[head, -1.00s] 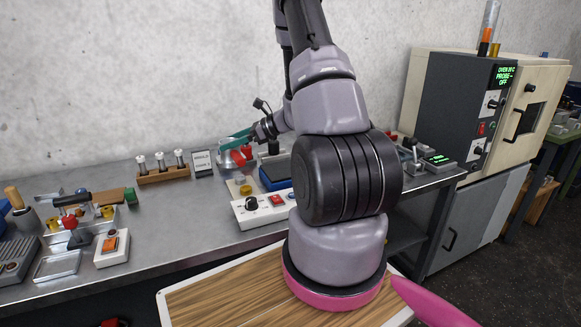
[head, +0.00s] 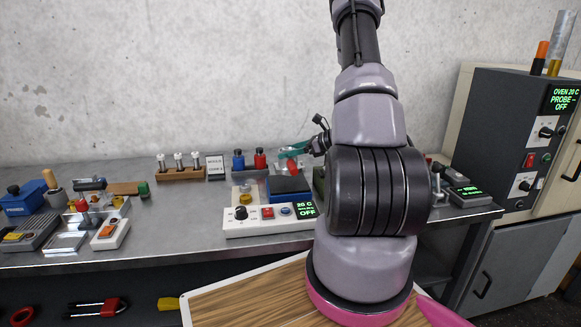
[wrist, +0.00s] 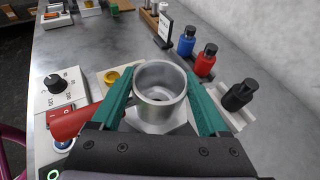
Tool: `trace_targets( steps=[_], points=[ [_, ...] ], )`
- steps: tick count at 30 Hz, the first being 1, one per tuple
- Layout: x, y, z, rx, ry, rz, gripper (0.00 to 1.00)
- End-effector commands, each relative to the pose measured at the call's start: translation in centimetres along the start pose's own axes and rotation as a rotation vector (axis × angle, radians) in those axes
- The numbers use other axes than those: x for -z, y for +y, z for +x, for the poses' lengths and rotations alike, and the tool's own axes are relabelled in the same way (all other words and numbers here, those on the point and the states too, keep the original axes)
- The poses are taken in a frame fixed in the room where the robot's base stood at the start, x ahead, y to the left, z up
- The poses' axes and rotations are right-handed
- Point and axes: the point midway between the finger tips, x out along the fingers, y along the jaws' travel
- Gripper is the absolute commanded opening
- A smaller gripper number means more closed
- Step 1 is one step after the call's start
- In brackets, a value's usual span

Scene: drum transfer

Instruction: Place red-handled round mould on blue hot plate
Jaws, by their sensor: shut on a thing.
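The round metal mould (wrist: 160,85) is an open cup between the teal fingers of my gripper (wrist: 163,100) in the wrist view. Its red handle (wrist: 75,122) sticks out to the left, partly hidden by my gripper. My gripper is shut on the mould. In the head view my gripper (head: 293,150) is behind and slightly right of the blue hot plate (head: 288,186), and the mould is hard to make out. The wrist view does not clearly show the hot plate. I cannot tell the mould's height above the bench.
A control box (head: 270,219) with knob and display stands in front of the hot plate. A blue bottle (head: 238,160) and a red bottle (head: 260,160) stand behind, with a black one (wrist: 238,95) beside them. A vial rack (head: 180,170) and sign (head: 215,167) stand farther left.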

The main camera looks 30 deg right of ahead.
Motion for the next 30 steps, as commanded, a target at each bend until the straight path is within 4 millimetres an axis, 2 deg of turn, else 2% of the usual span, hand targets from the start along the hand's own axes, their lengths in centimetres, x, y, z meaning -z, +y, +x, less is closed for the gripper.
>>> trace_targets(
  steps=[5, 12, 23, 24, 25, 26, 30],
  points=[
    [1.1, 0.0, 0.5, 0.0, -0.001, 0.0, 0.0],
    [4.1, 0.0, 1.7, 0.0, -0.002, 0.001, 0.0],
    [4.4, 0.0, 1.9, 0.0, -0.002, -0.001, 0.0],
    [4.5, 0.0, 1.9, 0.0, 0.0, -0.001, 0.82],
    [4.5, 0.0, 1.9, 0.0, 0.0, -0.002, 0.93],
    [4.5, 0.0, 1.9, 0.0, 0.0, -0.002, 1.0],
    [4.5, 0.0, 1.9, 0.0, 0.0, -0.001, 1.0]
  ],
)
